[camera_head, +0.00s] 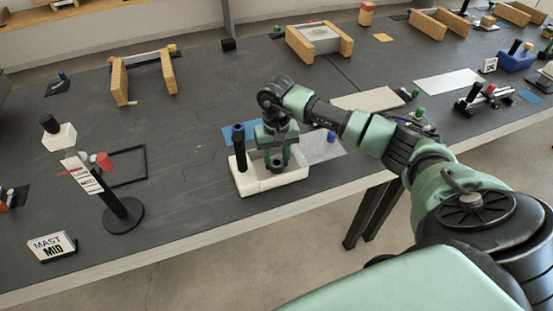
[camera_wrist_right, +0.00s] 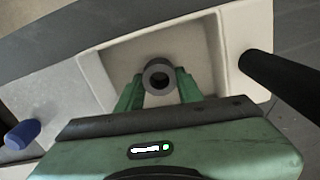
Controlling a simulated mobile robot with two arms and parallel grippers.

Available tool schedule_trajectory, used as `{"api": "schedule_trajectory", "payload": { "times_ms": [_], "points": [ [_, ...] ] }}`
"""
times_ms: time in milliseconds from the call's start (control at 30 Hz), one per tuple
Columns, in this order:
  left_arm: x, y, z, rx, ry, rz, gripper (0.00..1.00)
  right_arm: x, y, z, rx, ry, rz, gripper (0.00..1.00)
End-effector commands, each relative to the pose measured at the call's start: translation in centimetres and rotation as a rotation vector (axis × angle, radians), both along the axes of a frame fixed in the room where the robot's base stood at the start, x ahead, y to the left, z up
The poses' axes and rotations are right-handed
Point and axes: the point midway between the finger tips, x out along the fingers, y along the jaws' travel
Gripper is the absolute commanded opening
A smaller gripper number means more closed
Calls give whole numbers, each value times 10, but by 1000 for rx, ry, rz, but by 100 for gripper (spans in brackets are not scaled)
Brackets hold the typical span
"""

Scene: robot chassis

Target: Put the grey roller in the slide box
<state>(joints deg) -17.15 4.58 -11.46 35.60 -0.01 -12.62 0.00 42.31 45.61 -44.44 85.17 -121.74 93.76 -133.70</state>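The grey roller (camera_wrist_right: 158,76) is a short dark-grey cylinder with a hole in its end, standing end-up toward the right wrist camera. In the head view, the roller (camera_head: 277,164) shows at the white tray. My right gripper (camera_head: 275,150) reaches down over the tray, its green fingers on both sides of the roller and seemingly touching it. The white tray (camera_head: 245,187) has raised walls and compartments, and the roller is over or in the wide one; its exact height is unclear. I cannot tell which object is the slide box. My left gripper is not in view.
A black post with a blue top (camera_head: 239,145) stands at the tray's left end. A grey plate with a blue peg (camera_head: 331,137) lies to the right. A mast stand (camera_head: 125,213) and wooden-sided fixtures (camera_head: 318,40) are elsewhere on the dark bench.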

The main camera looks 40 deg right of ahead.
Motion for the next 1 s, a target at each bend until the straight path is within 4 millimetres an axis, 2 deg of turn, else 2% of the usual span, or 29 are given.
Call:
{"api": "schedule_trajectory", "payload": {
  "times_ms": [333,467,567,800,1000],
  "points": [
    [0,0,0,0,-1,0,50,0,0,1,0,0,0,45],
    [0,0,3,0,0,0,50,1,0,7,-1,-3,0,45],
    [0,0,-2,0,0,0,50,2,-1,21,-2,-7,-1,45],
    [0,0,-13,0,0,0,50,2,-1,74,-2,-7,0,45],
    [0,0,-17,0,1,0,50,1,-1,108,-1,-4,-1,45]
  ]
}}
